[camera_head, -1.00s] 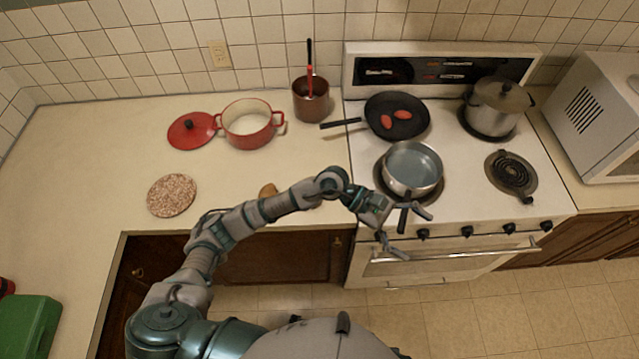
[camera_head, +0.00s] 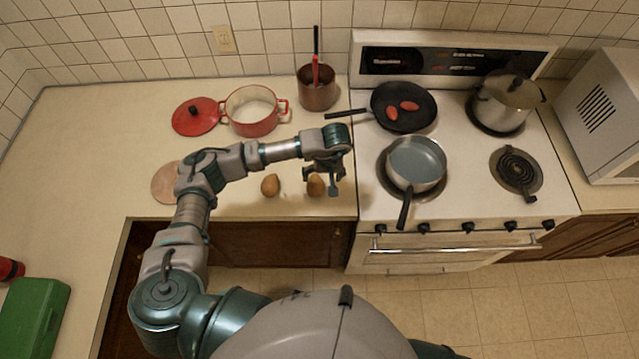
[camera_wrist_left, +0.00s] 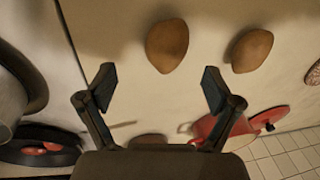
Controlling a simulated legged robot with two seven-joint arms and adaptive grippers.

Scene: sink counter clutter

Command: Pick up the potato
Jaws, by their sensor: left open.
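Two brown potatoes lie on the counter near its front edge. One potato (camera_head: 270,185) is left of my left gripper (camera_head: 328,180). The other potato (camera_head: 315,186) is right beside the gripper and partly covered by it in the head view. In the left wrist view, the nearer potato (camera_wrist_left: 167,46) lies beyond the open fingers (camera_wrist_left: 157,83), roughly in line with the gap between them. The second potato (camera_wrist_left: 250,50) lies to its right. The left gripper is open and empty, above the counter. My right gripper is not in view.
A red pot (camera_head: 252,128), its red lid (camera_head: 197,117) and a brown utensil pot (camera_head: 317,97) stand behind. On the stove are a black pan (camera_head: 402,122), a saucepan (camera_head: 416,160) and a lidded pot (camera_head: 503,103). A round board (camera_head: 164,184) lies left.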

